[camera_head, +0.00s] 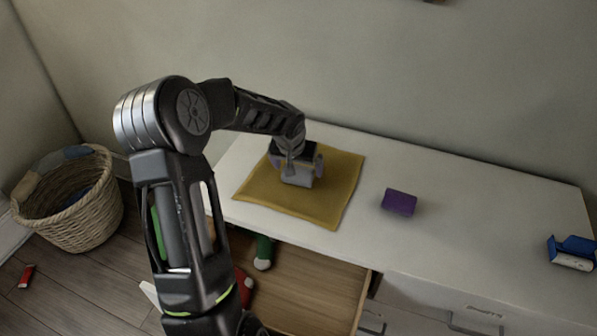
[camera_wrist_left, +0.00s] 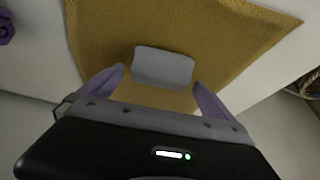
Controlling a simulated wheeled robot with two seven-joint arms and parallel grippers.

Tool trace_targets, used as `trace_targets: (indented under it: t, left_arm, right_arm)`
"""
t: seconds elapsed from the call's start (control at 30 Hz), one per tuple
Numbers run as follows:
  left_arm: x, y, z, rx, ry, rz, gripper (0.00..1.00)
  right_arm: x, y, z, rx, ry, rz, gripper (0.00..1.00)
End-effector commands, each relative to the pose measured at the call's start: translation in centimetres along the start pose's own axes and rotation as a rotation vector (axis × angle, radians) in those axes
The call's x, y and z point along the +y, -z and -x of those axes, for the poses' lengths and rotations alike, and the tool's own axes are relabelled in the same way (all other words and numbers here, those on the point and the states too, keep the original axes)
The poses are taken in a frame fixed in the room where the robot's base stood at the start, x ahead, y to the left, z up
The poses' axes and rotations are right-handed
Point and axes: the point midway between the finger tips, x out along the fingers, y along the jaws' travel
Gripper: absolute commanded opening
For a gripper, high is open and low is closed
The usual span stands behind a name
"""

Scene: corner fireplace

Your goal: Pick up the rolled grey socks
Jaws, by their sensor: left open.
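The rolled grey socks (camera_wrist_left: 163,67) lie on a mustard-yellow cloth (camera_wrist_left: 245,45) in the left wrist view, just beyond and between my spread fingers. In the head view the socks (camera_head: 297,178) show below my left gripper (camera_head: 303,167), partly hidden by it, on the yellow cloth (camera_head: 340,185) at the left end of the white dresser top. My left gripper (camera_wrist_left: 158,85) is open, with a purplish finger on each side of the socks. I cannot tell whether the fingers touch them. My right gripper is not in view.
A purple block (camera_head: 399,202) lies right of the cloth, and a blue-and-white item (camera_head: 572,252) is at the dresser's right end. An open drawer (camera_head: 320,290) juts out in front. A wicker basket (camera_head: 75,215) and a small red item (camera_head: 26,276) are on the floor at left.

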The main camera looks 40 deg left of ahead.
Motion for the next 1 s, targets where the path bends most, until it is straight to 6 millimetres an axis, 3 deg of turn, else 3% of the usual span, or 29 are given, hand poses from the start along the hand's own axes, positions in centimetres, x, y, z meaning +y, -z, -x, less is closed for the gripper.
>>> trace_targets:
  t: [0.17,0.73,1.0]
  left_arm:
    - [0.04,0.05,-1.54,0.001,0.000,-0.001,1.00]
    - [0.03,0.02,-1.56,0.001,0.000,-0.001,1.00]
    - [0.04,0.02,-1.55,0.001,0.000,-0.001,0.79]
  right_arm:
    - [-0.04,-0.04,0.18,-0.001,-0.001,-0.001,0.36]
    - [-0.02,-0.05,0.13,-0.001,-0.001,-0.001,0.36]
    - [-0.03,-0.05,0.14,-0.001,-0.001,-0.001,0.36]
